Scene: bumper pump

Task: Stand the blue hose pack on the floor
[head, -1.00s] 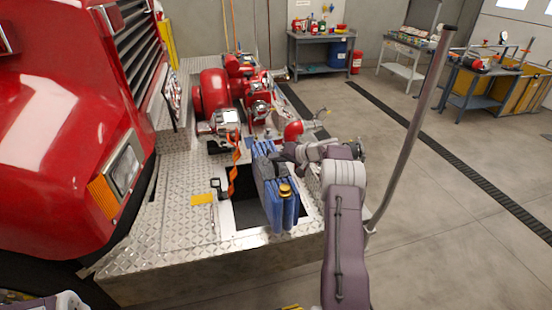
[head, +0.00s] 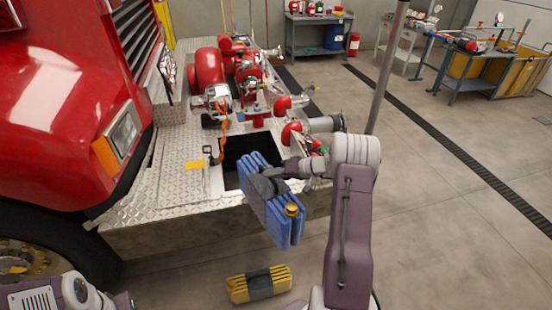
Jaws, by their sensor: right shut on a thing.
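The blue hose pack (head: 284,222) is a folded flat bundle with a dark strap around it and a brass coupling at its lower right. My right gripper (head: 272,178) is shut on it at the strap. The pack hangs tilted in front of the bumper's front edge, above the floor (head: 408,235). It partly covers the open well (head: 240,150) in the bumper deck. My left arm shows only at the bottom left corner, and its gripper is out of view.
A yellow hose pack (head: 258,285) with a dark strap lies on the floor in front of the bumper (head: 150,225). The red fire truck (head: 60,130) stands at left. A grey post (head: 388,70) rises behind my right arm. The floor to the right is clear.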

